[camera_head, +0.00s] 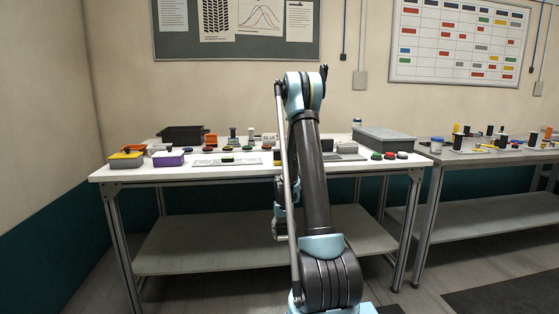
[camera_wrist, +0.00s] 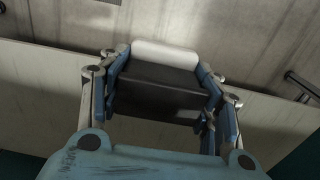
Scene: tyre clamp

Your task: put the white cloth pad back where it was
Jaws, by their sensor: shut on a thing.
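The white cloth pad (camera_wrist: 165,54) shows in the wrist view as a pale, rounded strip at the far edge of my dark finger pads. My gripper (camera_wrist: 160,82) is shut on it, and the fingers hide much of the pad. Behind it in the wrist view are the pale lower shelf and the grey floor. In the head view my gripper (camera_head: 280,229) hangs low in front of the workbench, below its top, partly hidden by my arm. The pad cannot be made out there.
The white workbench (camera_head: 120,174) carries a black bin (camera_head: 182,134), a yellow-topped box (camera_head: 126,158), a purple box (camera_head: 168,158), a grey box (camera_head: 385,139) and several small parts. My arm hides the bench's middle. A lower shelf (camera_head: 200,245) is bare. A second bench (camera_head: 490,158) stands right.

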